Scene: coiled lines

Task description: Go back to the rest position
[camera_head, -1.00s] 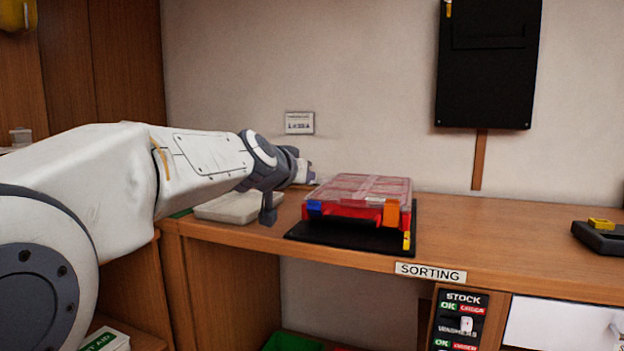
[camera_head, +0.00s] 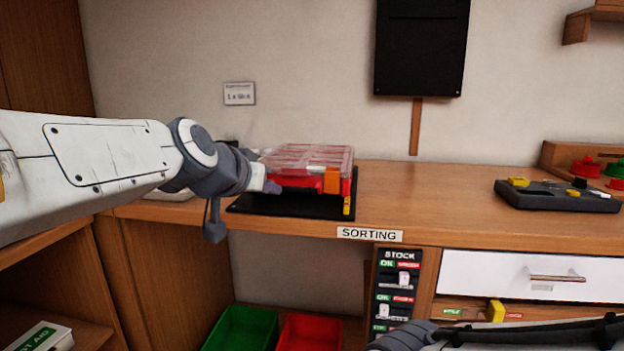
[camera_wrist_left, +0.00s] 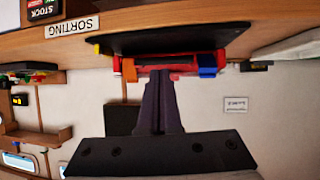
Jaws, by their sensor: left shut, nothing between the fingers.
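My left gripper (camera_head: 272,187) reaches in from the left in the head view, in front of the red case (camera_head: 325,181) with a clear, divided lid. The fingers overlap the case's left front in the picture; I cannot tell whether they touch it. The left wrist view is upside down and shows the left gripper (camera_wrist_left: 158,90) shut and empty, its dark fingers pointing toward the case (camera_wrist_left: 165,62). The case has an orange and a blue latch and its lid is down. Part of my right arm shows at the bottom right, but its gripper is out of frame.
The case rests on a black mat (camera_head: 285,208) on the wooden bench (camera_head: 440,205). A dark tray (camera_head: 555,196) with small parts stands at the right. Green (camera_head: 243,328) and red (camera_head: 310,332) bins are below.

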